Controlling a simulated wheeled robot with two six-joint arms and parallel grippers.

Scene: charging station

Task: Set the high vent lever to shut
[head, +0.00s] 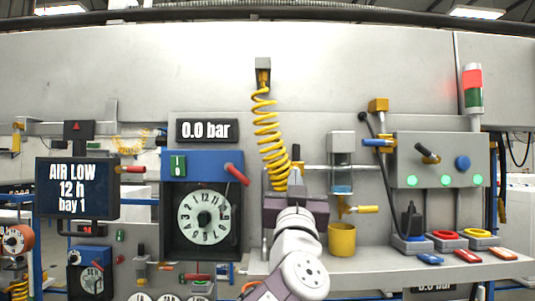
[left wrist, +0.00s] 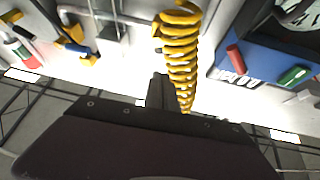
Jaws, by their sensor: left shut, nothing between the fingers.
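No lever carries a readable vent label, so I cannot tell for certain which is the high vent lever. A yellow valve with a blue handle (head: 376,142) sits high, left of the grey control box; its handle lies about level. A red lever (head: 236,173) tilts down to the right beside the dial and also shows in the left wrist view (left wrist: 235,57). A yellow lever (head: 367,209) points right below the filter. My left gripper (head: 297,174) is shut and empty in front of the panel, just right of the yellow coiled hose's lower end; its fingers show in the wrist view (left wrist: 160,92).
The yellow coiled hose (head: 265,125) hangs close beside my gripper. A clear filter (head: 341,172) and a yellow cup (head: 342,240) stand to its right. The grey control box (head: 405,172) has a dark lever (head: 427,153). The shelf (head: 360,268) holds coloured rings.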

